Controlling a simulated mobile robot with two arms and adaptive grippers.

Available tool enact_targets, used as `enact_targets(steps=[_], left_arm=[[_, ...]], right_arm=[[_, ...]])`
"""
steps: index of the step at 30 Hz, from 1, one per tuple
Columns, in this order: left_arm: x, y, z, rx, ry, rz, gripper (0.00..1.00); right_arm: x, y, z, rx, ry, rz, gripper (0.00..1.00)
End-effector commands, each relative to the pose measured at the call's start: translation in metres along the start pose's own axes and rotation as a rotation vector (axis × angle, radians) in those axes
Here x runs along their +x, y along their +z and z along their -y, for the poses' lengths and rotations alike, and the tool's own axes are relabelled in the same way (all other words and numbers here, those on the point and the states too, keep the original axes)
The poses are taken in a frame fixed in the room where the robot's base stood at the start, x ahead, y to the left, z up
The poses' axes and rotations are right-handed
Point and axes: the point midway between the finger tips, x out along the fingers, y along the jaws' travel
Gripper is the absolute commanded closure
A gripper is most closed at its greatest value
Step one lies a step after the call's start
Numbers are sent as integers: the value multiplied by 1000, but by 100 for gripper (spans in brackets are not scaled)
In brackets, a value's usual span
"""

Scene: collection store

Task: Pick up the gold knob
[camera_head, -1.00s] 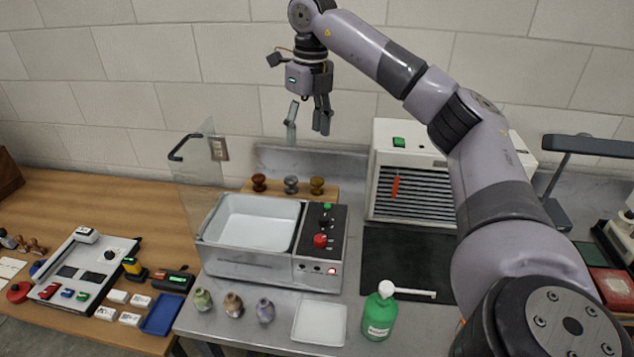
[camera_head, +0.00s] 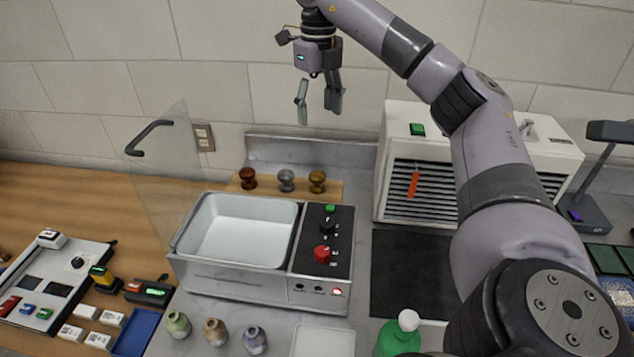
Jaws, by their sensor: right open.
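The gold knob (camera_head: 317,181) stands upright at the right end of a row of three knobs on a wooden strip (camera_head: 335,190), behind the metal bath. A silver knob (camera_head: 286,181) is in the middle and a copper-brown knob (camera_head: 248,178) at the left. My right gripper (camera_head: 318,114) hangs fingers down above and behind the knobs, in front of the wall. It is open and empty, apart from the gold knob. My left gripper is not in view.
A metal bath (camera_head: 230,280) with a raised clear lid (camera_head: 165,160) and control panel stands before the knobs. A white vented cabinet (camera_head: 395,150) is to the right. Small vases, a green bottle (camera_head: 398,340) and a white tray (camera_head: 322,343) are in front.

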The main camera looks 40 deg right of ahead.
Motion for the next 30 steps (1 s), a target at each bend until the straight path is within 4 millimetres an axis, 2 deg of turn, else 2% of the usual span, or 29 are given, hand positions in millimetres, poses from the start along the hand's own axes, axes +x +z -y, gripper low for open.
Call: enact_targets(steps=[1, 4, 10, 17, 18, 24, 30], left_arm=[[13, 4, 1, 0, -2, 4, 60], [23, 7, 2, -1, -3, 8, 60], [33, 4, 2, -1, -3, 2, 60], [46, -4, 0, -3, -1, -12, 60], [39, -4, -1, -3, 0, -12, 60], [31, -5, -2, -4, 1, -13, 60], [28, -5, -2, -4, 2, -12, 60]], right_arm=[[14, 0, 0, 0, 0, 0, 41], [23, 0, 0, 0, 0, 0, 41], [40, 0, 0, -1, 0, -3, 41], [83, -1, 0, -1, 0, -5, 41], [87, -1, 1, 1, -2, -6, 41], [126, -1, 1, 1, -1, -5, 41], [146, 0, 0, 0, 0, -1, 41]])
